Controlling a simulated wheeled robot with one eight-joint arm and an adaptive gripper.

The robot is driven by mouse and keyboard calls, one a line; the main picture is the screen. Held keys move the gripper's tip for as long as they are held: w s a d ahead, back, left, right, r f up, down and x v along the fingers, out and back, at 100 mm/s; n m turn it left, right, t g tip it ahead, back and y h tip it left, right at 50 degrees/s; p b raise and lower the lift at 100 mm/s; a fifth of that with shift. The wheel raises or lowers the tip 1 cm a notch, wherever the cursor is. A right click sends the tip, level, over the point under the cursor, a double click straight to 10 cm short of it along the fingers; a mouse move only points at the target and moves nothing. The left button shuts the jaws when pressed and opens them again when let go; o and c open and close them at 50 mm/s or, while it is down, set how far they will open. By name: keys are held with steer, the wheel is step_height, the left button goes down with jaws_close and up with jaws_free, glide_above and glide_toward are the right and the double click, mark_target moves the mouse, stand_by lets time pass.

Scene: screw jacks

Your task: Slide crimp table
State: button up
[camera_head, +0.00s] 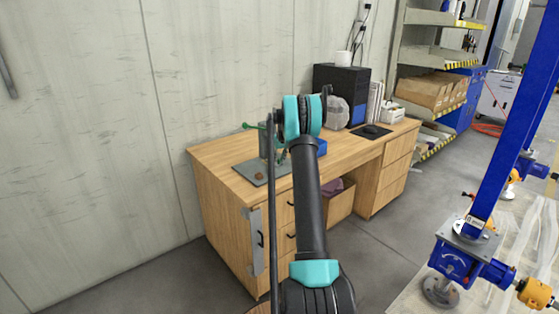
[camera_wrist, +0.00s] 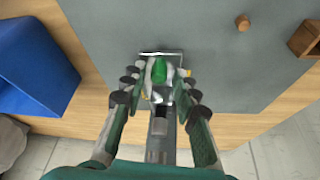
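In the wrist view a metal crimp tool (camera_wrist: 160,97) with a green part stands over a dark grey plate (camera_wrist: 215,45). I cannot tell which part of it is the sliding crimp table. My gripper (camera_wrist: 157,86) has its two fingers spread on either side of the tool, with gaps showing. Contact is not clear. In the head view the grey plate (camera_head: 250,174) lies on the left of a wooden desk (camera_head: 222,152), with a green lever (camera_head: 253,126) above it. My arm hides most of the tool and my gripper there.
A blue bin (camera_wrist: 35,60) stands left of the plate in the wrist view. A small brown cylinder (camera_wrist: 242,22) and a wooden block (camera_wrist: 304,38) are on the right. A blue screw jack (camera_head: 468,258) is at the right.

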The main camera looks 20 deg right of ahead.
steer(key=shift+r, duration=0.1)
steer(key=v, duration=1.2)
stand_by(0.4)
steer(key=s+a+r, duration=0.1)
steer(key=s+a, duration=0.7)
steer(key=s, duration=0.5)
steer(key=s+a, duration=0.8)
steer(key=s, duration=0.4)
steer(key=s+a+f, duration=0.2)
steer(key=s+f, duration=0.1)
steer(key=s, duration=0.6)
steer(key=s+a+f, duration=0.2)
steer(key=s+f, duration=0.1)
steer(key=s, duration=0.7)
steer(key=s+a+f+m, duration=0.1)
steer(key=s+f, duration=0.3)
steer(key=s, duration=0.6)
steer(key=shift+a, duration=0.8)
